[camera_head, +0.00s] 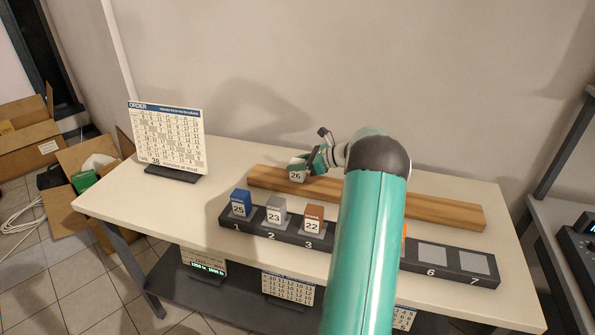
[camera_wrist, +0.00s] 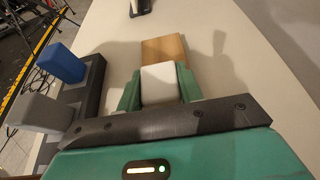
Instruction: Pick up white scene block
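The white block (camera_head: 297,176), with a 26 on its face, is at the left part of the wooden plank on the table. It also shows in the wrist view as a pale block (camera_wrist: 160,84) between my green fingers. My gripper (camera_head: 310,164) reaches it from the right and above in the head view. In the wrist view one finger of my gripper (camera_wrist: 160,88) lies along each side of the block, with no visible gap. The block's underside is hidden, so I cannot tell whether it touches the plank.
The wooden plank (camera_head: 430,205) runs along the back of the table. In front, a dark numbered rack (camera_head: 265,235) holds a blue block (camera_head: 240,204), a grey block (camera_head: 275,212) and a brown block (camera_head: 313,219). An order board (camera_head: 166,138) stands at left. My arm hides the rack's middle.

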